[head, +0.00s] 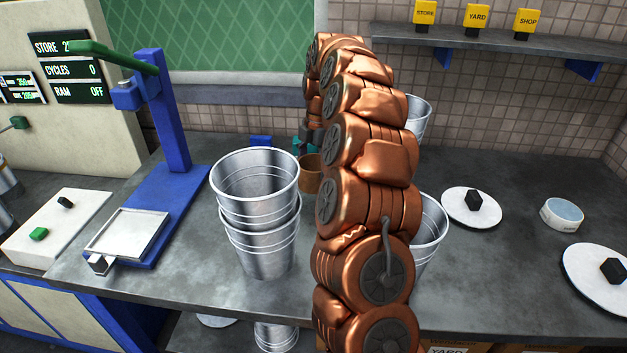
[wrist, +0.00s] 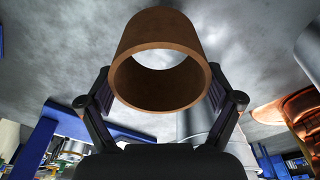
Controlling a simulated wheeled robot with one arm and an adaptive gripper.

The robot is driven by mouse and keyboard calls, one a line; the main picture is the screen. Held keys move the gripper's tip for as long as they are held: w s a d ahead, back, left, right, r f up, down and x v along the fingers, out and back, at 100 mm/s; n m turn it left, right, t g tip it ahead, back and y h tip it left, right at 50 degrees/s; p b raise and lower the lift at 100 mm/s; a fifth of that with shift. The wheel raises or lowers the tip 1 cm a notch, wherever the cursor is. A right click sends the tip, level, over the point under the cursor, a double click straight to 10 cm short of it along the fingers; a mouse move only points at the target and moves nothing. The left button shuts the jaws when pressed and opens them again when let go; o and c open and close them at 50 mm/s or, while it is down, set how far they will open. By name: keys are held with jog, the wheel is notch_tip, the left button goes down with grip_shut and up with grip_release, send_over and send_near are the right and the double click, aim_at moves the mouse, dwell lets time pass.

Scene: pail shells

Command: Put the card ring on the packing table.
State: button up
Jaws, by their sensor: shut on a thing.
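The card ring (wrist: 160,30) is a short brown cardboard tube, seen large in the wrist view between the two dark fingers of my gripper (wrist: 160,88), which is shut on its outside. In the head view the ring (head: 307,182) shows low over the grey table (head: 480,285), behind and right of a stack of metal pails. My copper arm hides its right side and most of the gripper. I cannot tell whether the ring touches the table top.
Stacked metal pails (head: 262,215) stand left of my arm; more pails (head: 430,235) are partly hidden behind it. A blue press stand (head: 170,110) is at the left. White lids (head: 462,216) and a small round tin (head: 562,216) lie at the right, with bare table between.

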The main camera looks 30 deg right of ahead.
jog(key=shift+f+p, duration=0.4)
jog(key=shift+f, duration=2)
jog(key=shift+f, duration=0.2)
jog(key=o, duration=0.6)
jog(key=shift+o, duration=0.2)
jog(key=shift+r, duration=0.1)
notch_tip(320, 180, up, 12)
jog(key=d+b, duration=0.1)
jog(key=shift+d, duration=0.25)
jog(key=shift+r, duration=0.1)
